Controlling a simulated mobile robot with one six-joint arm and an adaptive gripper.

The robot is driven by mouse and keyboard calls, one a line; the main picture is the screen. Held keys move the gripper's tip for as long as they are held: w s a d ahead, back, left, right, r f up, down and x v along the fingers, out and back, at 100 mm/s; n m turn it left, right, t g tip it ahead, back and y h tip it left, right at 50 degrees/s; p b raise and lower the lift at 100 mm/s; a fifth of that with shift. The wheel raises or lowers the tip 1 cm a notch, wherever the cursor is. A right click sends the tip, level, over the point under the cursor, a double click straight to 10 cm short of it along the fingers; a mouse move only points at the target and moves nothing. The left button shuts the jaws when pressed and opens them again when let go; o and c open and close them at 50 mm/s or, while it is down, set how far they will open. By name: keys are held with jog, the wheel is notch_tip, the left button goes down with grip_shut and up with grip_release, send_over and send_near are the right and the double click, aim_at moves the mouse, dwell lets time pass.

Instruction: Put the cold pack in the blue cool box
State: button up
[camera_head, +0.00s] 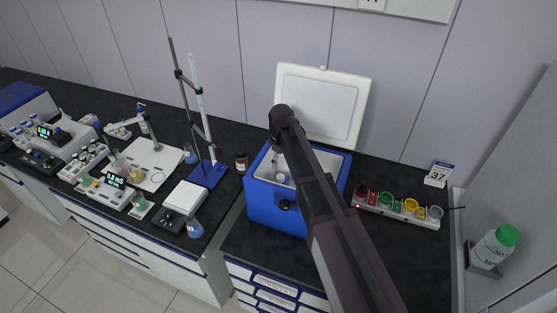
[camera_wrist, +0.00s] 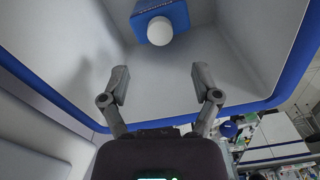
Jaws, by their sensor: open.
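The blue cool box (camera_head: 272,206) stands on the dark bench with its white-lined lid (camera_head: 345,132) open against the wall. The wrist view looks into its pale interior, with the blue rim (camera_wrist: 290,75) at right. A blue pack with a round white cap, which looks like the cold pack (camera_wrist: 177,13), is inside the box at the top of the wrist view. My gripper (camera_wrist: 160,78) is open and empty, its two fingers apart and clear of the pack. In the head view my arm hides most of the gripper and part of the box.
A white green-capped bottle (camera_head: 494,248) is at far right. Bare bench shows in front of the box.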

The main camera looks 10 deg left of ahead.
jog(key=shift+r+p, duration=1.35)
jog(key=shift+r, duration=0.3)
jog(key=s+d+m, duration=0.4)
jog(key=s+d, duration=0.1)
jog(key=d, duration=0.6)
jog(key=s+d+m, duration=0.5)
jog(key=d, duration=0.7)
jog(key=s+d+m, duration=0.4)
jog(key=s+d, duration=0.1)
jog(key=d, duration=0.6)
jog(key=shift+s+d, duration=0.15)
jog(key=shift+s, duration=0.1)
jog(key=shift+f, duration=0.15)
